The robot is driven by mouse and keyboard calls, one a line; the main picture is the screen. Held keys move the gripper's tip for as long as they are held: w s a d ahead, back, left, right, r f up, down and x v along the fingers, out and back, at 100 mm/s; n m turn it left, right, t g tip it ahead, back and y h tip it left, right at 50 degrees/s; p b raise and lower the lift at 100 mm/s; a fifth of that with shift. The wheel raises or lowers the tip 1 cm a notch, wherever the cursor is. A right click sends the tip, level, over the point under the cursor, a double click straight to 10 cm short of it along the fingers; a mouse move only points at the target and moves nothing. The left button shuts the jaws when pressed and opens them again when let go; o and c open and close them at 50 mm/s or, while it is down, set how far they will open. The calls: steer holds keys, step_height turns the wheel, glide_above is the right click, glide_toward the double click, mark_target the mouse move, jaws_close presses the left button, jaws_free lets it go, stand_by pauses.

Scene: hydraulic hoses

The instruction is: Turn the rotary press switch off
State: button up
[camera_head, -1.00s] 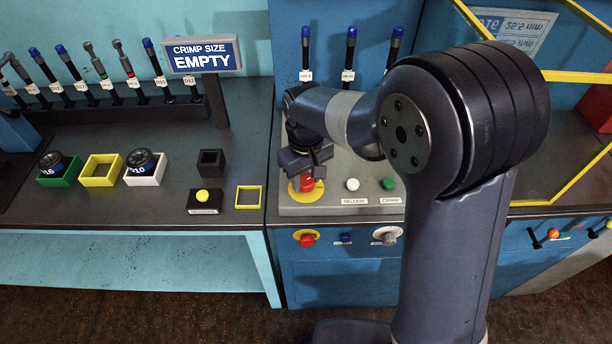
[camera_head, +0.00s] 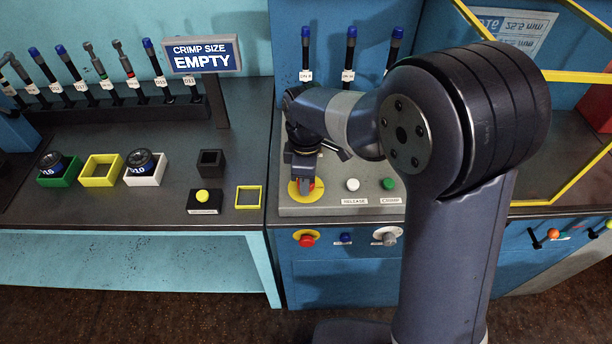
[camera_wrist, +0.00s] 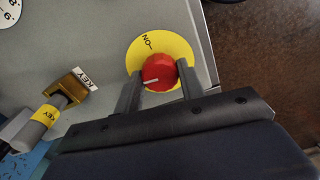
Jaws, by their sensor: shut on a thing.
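The rotary press switch (camera_wrist: 158,71) is a red round knob with a white mark, on a yellow disc printed "ON". In the wrist view its mark points left, away from the "ON" print at the disc's upper edge. In the head view the yellow disc (camera_head: 294,195) shows on the grey control panel, and my gripper hides most of the knob. My gripper (camera_wrist: 160,74) points at the knob with one finger on each side, shut on it. It also shows from above in the head view (camera_head: 306,190).
A brass key switch (camera_wrist: 67,91) labelled "KEY" sits beside the knob. A white button (camera_head: 352,185) and a green button (camera_head: 388,184) are to its right on the panel. Another red knob (camera_head: 307,240) is on the cabinet front below.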

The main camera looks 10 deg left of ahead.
steer(key=shift+n, duration=0.6)
steer(key=o, duration=1)
steer(key=shift+r, duration=0.1)
step_height(320, 180, up, 11)
steer(key=shift+f, duration=0.2)
